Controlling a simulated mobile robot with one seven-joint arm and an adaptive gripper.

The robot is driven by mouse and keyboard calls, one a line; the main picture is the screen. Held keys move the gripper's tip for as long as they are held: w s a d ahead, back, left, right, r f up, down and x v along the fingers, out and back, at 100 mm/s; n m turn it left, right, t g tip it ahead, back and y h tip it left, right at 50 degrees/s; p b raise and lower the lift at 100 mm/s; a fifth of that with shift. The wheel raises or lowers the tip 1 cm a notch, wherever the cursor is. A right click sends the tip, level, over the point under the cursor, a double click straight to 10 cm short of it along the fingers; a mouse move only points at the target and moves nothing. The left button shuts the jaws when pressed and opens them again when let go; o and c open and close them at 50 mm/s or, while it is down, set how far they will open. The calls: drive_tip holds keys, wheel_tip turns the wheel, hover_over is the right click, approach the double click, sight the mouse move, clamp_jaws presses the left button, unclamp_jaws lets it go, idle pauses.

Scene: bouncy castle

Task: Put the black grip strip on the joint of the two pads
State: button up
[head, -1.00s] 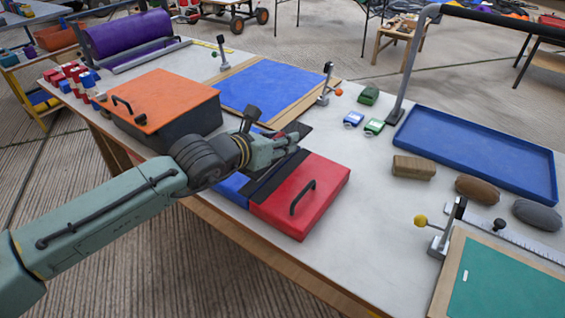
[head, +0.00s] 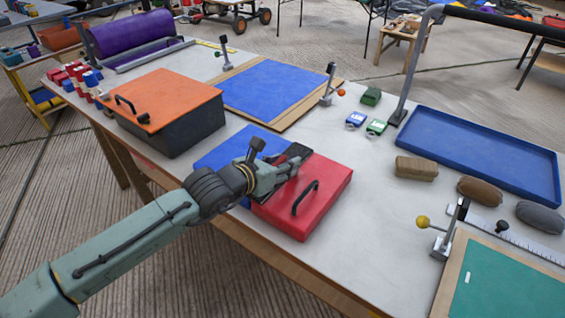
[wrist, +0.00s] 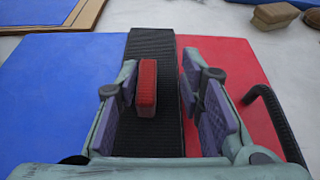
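The black grip strip (wrist: 153,52) lies lengthwise between the blue pad (wrist: 60,85) and the red pad (wrist: 232,68), covering the line where they meet. A red block (wrist: 147,88) sits on top of it. My gripper (wrist: 163,105) is open, with a finger on each side of the block. The block is nearer the left finger, with a gap to the right one. In the head view my gripper (head: 290,165) is over the pads and hides most of the strip; its far end (head: 299,150) shows. The strip's near end is hidden.
The red pad has a black handle (head: 305,198) close to the gripper's right side. An orange-lidded box (head: 165,105) stands left. A blue board (head: 270,90), clamps, a blue tray (head: 480,150) and brown blocks lie around. Bare white table is right of the red pad.

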drive_tip(key=o, duration=0.3)
drive_tip(key=shift+r, duration=0.25)
drive_tip(key=p+v, duration=0.6)
drive_tip(key=v, duration=0.2)
drive_tip(key=shift+f, duration=0.1)
drive_tip(key=shift+v, duration=2.05)
